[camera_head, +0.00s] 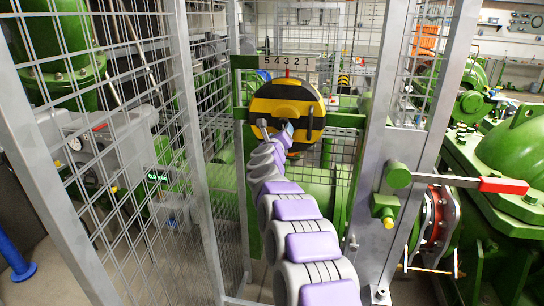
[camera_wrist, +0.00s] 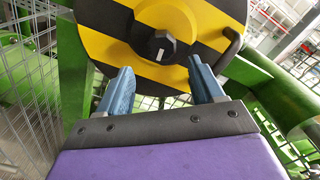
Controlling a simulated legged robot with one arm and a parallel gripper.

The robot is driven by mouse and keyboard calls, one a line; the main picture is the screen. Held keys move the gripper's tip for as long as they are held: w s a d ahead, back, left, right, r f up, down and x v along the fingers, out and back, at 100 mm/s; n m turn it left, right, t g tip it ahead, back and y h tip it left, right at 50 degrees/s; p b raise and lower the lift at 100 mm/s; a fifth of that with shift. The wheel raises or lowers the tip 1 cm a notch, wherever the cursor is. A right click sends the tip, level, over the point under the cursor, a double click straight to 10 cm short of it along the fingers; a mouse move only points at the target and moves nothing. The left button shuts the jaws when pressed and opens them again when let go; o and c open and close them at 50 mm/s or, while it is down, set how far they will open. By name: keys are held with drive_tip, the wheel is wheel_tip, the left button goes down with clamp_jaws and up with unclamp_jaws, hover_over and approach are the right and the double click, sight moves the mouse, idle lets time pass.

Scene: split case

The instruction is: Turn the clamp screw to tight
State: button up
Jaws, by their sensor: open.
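The clamp screw appears to be the black round knob (camera_wrist: 163,47) with a white mark, at the middle of a yellow and black striped disc (camera_wrist: 205,20). The disc also shows in the head view (camera_head: 285,90), where my gripper hides the knob. My gripper (camera_wrist: 160,72) is open, its two blue fingers apart and empty. In the wrist view the fingertips lie just below the knob, one on each side, and the knob is not between them. In the head view my gripper (camera_head: 275,129) is in front of the disc's lower part.
A dark handle (camera_head: 310,124) sticks out at the disc's right side. A number plate (camera_head: 287,63) with a red pointer stands above. Mesh panels (camera_head: 120,150) rise at left. A red-handled lever (camera_head: 503,186) reaches out at right. A green frame surrounds the disc.

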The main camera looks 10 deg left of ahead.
drive_tip(key=s+b, duration=0.1)
drive_tip(key=s, duration=0.9)
drive_tip(key=shift+s+a+b, duration=0.3)
drive_tip(key=shift+s+a, duration=0.05)
drive_tip(key=shift+s, duration=0.05)
drive_tip(key=shift+f, duration=0.1)
